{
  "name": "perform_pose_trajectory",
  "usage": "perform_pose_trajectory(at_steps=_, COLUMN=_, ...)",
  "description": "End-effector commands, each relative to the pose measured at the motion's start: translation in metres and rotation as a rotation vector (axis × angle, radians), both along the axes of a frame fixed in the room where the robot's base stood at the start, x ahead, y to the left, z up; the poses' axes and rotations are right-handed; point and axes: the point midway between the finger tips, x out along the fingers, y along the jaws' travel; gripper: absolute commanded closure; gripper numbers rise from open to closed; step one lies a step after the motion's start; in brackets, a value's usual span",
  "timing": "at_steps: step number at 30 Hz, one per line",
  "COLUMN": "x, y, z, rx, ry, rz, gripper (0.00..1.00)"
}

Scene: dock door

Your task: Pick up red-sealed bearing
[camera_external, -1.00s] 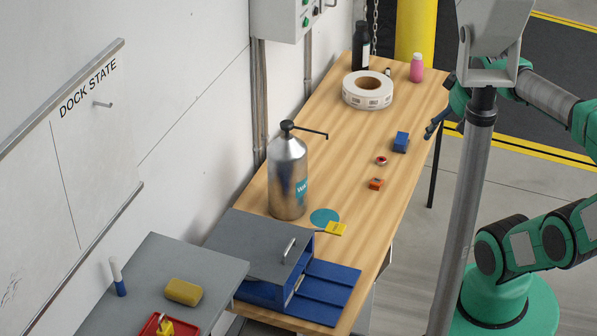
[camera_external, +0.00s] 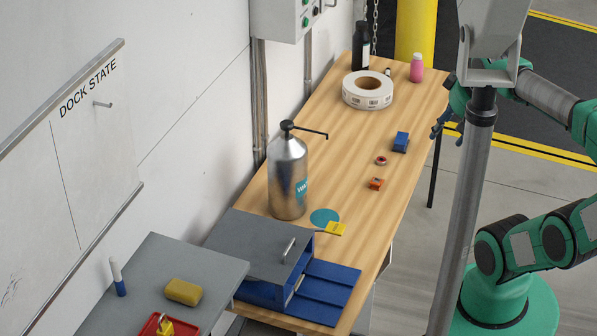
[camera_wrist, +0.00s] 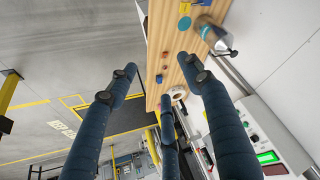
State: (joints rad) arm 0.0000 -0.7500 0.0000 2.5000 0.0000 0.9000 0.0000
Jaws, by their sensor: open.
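The red-sealed bearing (camera_external: 381,160) is a small ring lying flat on the wooden workbench (camera_external: 345,190), between a blue block (camera_external: 400,142) and a small orange item (camera_external: 376,184). It shows as a tiny reddish spot in the wrist view (camera_wrist: 165,67). My gripper (camera_external: 446,130) is beyond the bench's right edge, to the right of the bearing and apart from it. In the wrist view my gripper (camera_wrist: 158,75) has its dark blue fingers spread wide, with nothing between them. Part of my gripper is hidden behind a grey post in the external view.
A label roll (camera_external: 368,90), a black bottle (camera_external: 361,48) and a pink bottle (camera_external: 416,68) stand at the bench's far end. A metal pump bottle (camera_external: 288,178) stands left of the bearing. A blue-grey box (camera_external: 262,245) is at the near end. Bare wood surrounds the bearing.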

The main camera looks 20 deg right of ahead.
Motion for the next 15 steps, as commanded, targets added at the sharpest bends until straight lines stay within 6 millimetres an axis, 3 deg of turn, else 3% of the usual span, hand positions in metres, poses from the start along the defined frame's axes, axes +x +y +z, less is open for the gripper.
perform_pose_trajectory(at_steps=8, x=0.010, y=-0.001, z=0.005, rx=0.013, ry=0.008, rz=-0.028, gripper=0.50)
perform_pose_trajectory(at_steps=15, x=0.045, y=-0.005, z=0.017, rx=0.060, ry=0.036, rz=-0.131, gripper=0.50)
